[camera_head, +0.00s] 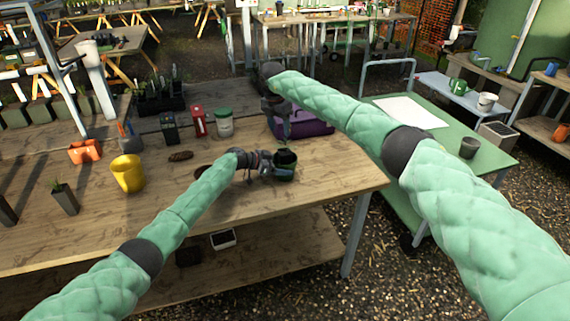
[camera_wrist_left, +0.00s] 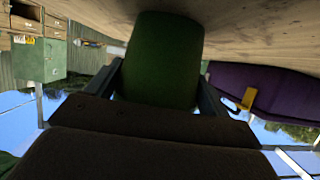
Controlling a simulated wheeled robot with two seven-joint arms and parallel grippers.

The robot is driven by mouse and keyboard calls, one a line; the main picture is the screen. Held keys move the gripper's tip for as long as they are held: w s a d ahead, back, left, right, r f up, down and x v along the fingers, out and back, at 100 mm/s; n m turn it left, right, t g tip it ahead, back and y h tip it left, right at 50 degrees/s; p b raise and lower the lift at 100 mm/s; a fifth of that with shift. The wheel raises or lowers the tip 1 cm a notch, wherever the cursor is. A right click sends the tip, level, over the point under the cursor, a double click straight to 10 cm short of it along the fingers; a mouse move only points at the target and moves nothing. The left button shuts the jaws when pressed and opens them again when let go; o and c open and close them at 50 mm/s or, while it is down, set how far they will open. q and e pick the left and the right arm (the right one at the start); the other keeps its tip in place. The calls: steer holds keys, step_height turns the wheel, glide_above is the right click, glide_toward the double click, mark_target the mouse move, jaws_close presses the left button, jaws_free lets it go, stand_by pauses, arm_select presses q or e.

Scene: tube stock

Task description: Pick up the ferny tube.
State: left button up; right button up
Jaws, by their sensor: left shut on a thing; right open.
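A grey square tube with a small fern at its top (camera_head: 65,198) stands at the left of the wooden table, well to the left of both grippers. Another dark tube (camera_head: 6,212) shows partly at the left edge. My left gripper (camera_head: 281,166) is shut on a dark green pot (camera_head: 287,174) near the table's right end. The pot fills the space between the fingers in the left wrist view (camera_wrist_left: 162,62). My right gripper (camera_head: 283,122) is open, in front of the purple box at the back right; its fingertips are hard to make out.
The table (camera_head: 225,210) also holds a yellow pot (camera_head: 128,174), an orange object (camera_head: 85,151), a red container (camera_head: 198,121) and a white jar with a green lid (camera_head: 224,124). The front of the table is clear.

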mark_target(285, 151)
steer(key=f+m, duration=0.4)
steer(key=d+f+m, duration=0.1)
steer(key=f+m, duration=0.1)
steer(key=shift+w+f, duration=0.1)
steer(key=shift+f, duration=0.3)
steer(key=shift+d+f, duration=0.2)
steer(key=shift+f, duration=0.65)
steer(key=shift+d+f, duration=0.15)
steer(key=shift+f, duration=0.75)
steer(key=shift+d+f, duration=0.2)
steer(key=shift+f, duration=0.65)
steer(key=c, duration=1.2)
steer(key=shift+o, duration=0.2)
steer(key=shift+r, duration=0.1)
steer(key=shift+r, duration=0.1)
step_height(285, 151, up, 10)
steer(key=shift+f, duration=0.1)
